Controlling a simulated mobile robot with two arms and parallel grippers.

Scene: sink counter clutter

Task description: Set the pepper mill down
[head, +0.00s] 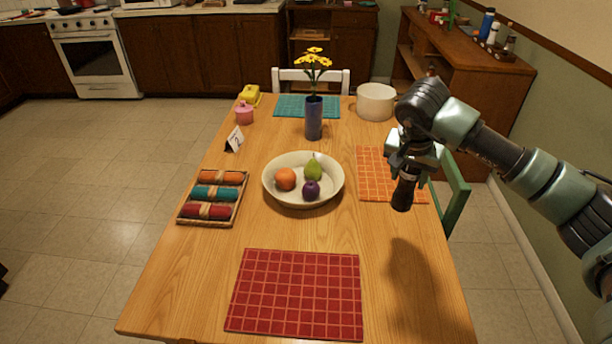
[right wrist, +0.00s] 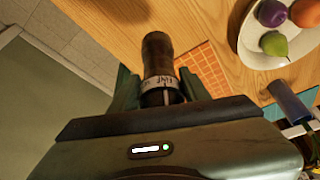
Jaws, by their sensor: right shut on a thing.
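The pepper mill (head: 404,190) is dark and hangs upright below my right gripper (head: 408,163), over the right side of the wooden table near the orange placemat. My right gripper is shut on it. In the right wrist view the mill (right wrist: 157,58) shows dark brown with a pale lettered band, held between the fingers. Its shadow lies on bare wood nearer the front, so it appears to be above the table. My left gripper is not in view.
The table (head: 400,300) holds a fruit bowl (head: 303,204), a blue vase (head: 314,120), a white pot (head: 375,102), a napkin tray (head: 181,216) and red (head: 295,295), orange (head: 371,180) and teal (head: 290,105) placemats. A green chair (head: 457,193) stands at right. Bare wood lies front right.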

